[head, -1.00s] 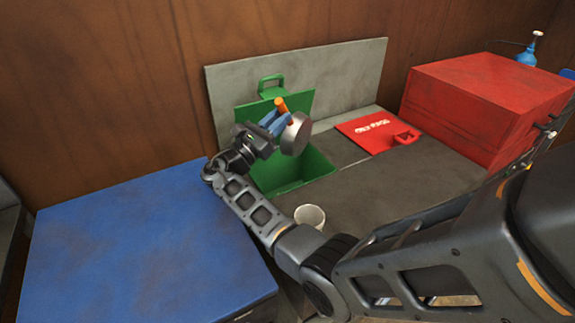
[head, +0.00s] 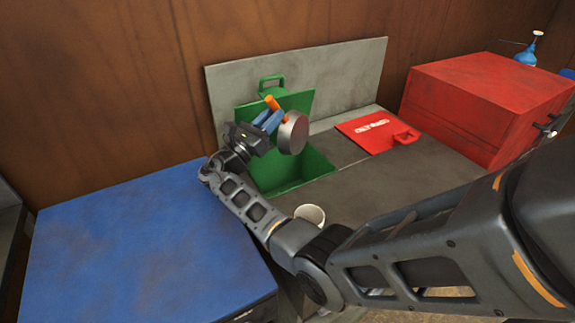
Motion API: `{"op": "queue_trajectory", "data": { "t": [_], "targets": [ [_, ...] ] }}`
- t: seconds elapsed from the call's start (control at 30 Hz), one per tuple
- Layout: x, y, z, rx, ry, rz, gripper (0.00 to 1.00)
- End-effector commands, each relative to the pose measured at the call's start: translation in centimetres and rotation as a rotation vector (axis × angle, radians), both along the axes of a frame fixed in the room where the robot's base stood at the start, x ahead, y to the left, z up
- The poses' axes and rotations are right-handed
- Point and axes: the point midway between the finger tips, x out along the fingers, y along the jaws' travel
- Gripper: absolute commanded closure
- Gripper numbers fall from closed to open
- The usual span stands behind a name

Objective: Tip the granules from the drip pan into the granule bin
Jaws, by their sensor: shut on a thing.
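My gripper (head: 268,121) is shut on the orange handle (head: 271,102) of the drip pan (head: 293,134), a small round grey pan. The pan is held in the air over the green granule bin (head: 310,172), steeply tilted, with its flat face toward the camera. The bin is sunk in the grey bench, and its green lid (head: 303,102) stands open behind the pan. The inside of the pan is turned away, and no granules can be made out in it or falling. The bin's floor is partly hidden by my arm and the pan.
A red lid (head: 378,132) with lettering lies shut on the bench to the right. A white cup (head: 310,214) stands in front of the bin. A red box (head: 485,105) is at the right and a blue cabinet (head: 140,250) at the left.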

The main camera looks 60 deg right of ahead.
Motion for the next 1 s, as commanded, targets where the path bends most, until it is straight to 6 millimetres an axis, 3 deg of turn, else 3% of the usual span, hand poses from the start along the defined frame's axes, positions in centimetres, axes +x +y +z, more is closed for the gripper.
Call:
{"op": "queue_trajectory", "data": {
  "t": [1.0],
  "targets": [
    [2.2, -0.1, -0.2, 0.002, 0.137, 0.000, 1.00]
  ]
}}
